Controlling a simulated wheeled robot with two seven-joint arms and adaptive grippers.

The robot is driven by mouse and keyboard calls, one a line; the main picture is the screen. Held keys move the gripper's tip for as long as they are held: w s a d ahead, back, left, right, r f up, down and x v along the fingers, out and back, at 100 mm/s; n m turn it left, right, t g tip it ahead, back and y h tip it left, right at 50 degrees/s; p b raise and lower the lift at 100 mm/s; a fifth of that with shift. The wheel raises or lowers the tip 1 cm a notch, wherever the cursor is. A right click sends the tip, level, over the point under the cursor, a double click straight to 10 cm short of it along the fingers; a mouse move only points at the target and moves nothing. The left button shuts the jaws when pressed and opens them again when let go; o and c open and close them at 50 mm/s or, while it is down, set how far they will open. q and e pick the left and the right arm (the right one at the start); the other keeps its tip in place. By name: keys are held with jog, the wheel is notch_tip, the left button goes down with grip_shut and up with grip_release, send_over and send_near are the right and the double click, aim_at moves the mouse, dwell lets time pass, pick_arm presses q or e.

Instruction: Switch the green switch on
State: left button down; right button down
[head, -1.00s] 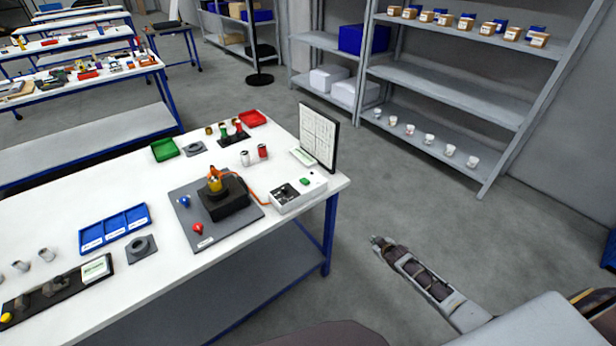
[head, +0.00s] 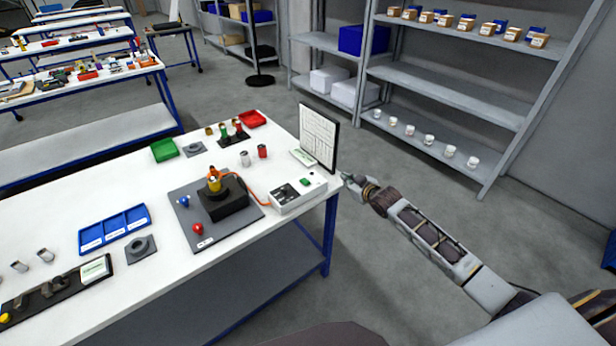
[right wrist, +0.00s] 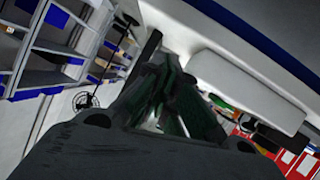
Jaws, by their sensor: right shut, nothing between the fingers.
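The green switch (head: 307,182) sits on top of a white control box (head: 290,203) near the table's right corner. An orange cable runs from this box to a black block. My right gripper (head: 345,177) is shut and empty, just off the table's right edge. It is to the right of the green switch and apart from it. In the right wrist view its dark fingers (right wrist: 168,95) come together in the middle, and a white boxy shape (right wrist: 245,92) lies to their right. My left gripper is not in view.
An upright white board (head: 319,137) stands at the table's right edge, close to my right gripper. A black block (head: 226,205) with a yellow part on top sits on a grey plate left of the box. Open floor lies right of the table.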

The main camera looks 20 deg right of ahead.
jog(key=s+a+r+y, duration=0.3)
jog(key=a+r, duration=0.7)
jog(key=a, duration=0.1)
jog(key=shift+s+g, duration=0.35)
jog(key=shift+g, duration=0.05)
jog(key=shift+r, duration=0.1)
jog(key=shift+w, duration=0.2)
jog(key=p, duration=0.1)
send_over(308, 184)
jog(key=shift+w+a+f, duration=0.1)
jog(key=shift+w+f, duration=0.05)
jog(key=shift+f, duration=1.7)
jog(key=shift+w+f, duration=0.2)
jog(key=shift+s+f+p, duration=0.2)
jog(key=shift+f, duration=0.75)
jog(key=shift+s+f+p, duration=0.15)
jog(key=shift+f+p, duration=0.05)
jog(key=shift+f, duration=0.75)
